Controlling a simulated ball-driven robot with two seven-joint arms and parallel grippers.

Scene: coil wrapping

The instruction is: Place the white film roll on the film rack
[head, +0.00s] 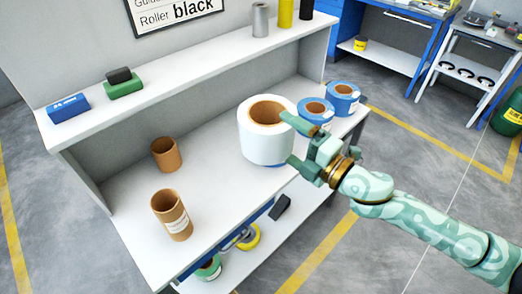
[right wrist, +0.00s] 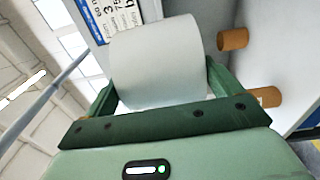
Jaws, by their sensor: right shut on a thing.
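The white film roll (head: 259,143) is a wide cylinder with a brown core, over the right part of a white two-level bench. My right gripper (head: 288,140) is shut on its right side. In the right wrist view the white roll (right wrist: 160,65) fills the space between the fingers (right wrist: 162,92). A bit of blue shows under the roll, and I cannot tell whether the roll touches the surface. No thing is clearly marked as the film rack; the bench top (head: 215,205) is the nearest rack-like surface. My left gripper is not in view.
Two blue-wrapped rolls (head: 343,98) (head: 314,113) stand just right of the white roll. Two brown cores (head: 166,155) (head: 172,215) stand at the left. The upper shelf (head: 190,83) holds boxes and grey, yellow and black cylinders. The middle of the bench top is clear.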

